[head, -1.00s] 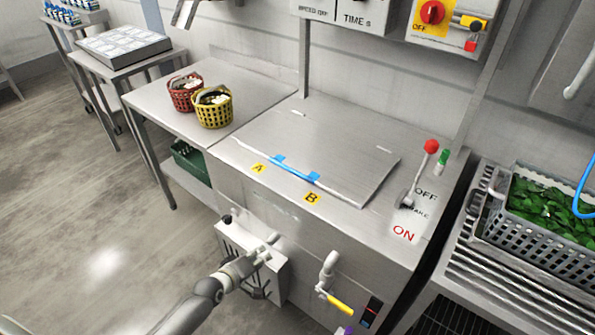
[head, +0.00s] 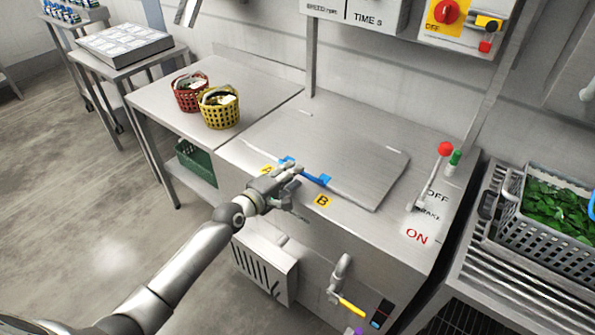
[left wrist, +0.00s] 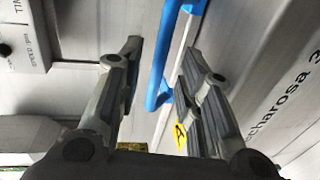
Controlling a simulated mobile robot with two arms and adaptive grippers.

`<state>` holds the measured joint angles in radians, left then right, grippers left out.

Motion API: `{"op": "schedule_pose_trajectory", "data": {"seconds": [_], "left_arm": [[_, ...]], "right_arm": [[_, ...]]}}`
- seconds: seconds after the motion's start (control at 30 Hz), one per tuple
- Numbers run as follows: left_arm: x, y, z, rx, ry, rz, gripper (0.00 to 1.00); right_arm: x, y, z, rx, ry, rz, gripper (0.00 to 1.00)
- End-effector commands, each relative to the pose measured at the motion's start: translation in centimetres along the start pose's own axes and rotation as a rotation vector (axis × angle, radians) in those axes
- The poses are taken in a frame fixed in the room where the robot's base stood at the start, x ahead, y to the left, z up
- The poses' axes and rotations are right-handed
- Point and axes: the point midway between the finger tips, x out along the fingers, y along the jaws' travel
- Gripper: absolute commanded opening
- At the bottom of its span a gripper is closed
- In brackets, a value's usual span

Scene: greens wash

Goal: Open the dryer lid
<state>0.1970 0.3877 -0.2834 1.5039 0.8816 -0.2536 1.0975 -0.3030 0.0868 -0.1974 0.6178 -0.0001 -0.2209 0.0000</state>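The dryer lid (head: 345,160) is a flat metal panel lying shut on top of the steel dryer. A blue handle (head: 318,179) runs along its front edge, between yellow labels A and B (head: 323,200). My left gripper (head: 293,172) is at the handle's left end, near label A. In the left wrist view my left gripper (left wrist: 157,70) is open, with its fingers on either side of the blue handle (left wrist: 160,88). It is not closed on the handle. My right gripper is not in view.
A brake lever with a red knob (head: 445,149) stands on the dryer's right side. Red (head: 189,96) and yellow (head: 220,112) baskets sit on the left table. A grey crate of greens (head: 548,225) stands at right. A tap with a yellow lever (head: 350,305) juts from the dryer front.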

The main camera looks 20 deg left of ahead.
Motion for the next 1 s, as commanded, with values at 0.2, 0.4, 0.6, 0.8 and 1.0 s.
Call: {"op": "schedule_pose_trajectory", "data": {"seconds": [0.2, 0.4, 0.6, 0.8, 1.0], "left_arm": [[2.6, 0.0, 0.0, 0.0, 0.0, 0.001, 0.34], [3.5, 0.0, 0.0, 0.0, 0.0, 0.0, 0.34], [3.5, 0.0, 0.0, 0.001, 0.001, 0.0, 0.34], [3.5, 0.0, 0.0, 0.001, 0.001, 0.0, 0.18], [3.5, 0.0, 0.0, 0.001, 0.001, 0.0, 0.0]], "right_arm": [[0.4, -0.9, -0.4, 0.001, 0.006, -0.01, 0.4], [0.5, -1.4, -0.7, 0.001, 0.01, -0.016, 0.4], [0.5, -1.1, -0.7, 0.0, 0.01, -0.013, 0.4], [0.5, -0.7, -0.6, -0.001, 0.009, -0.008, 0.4], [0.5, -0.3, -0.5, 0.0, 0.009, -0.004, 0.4]]}}
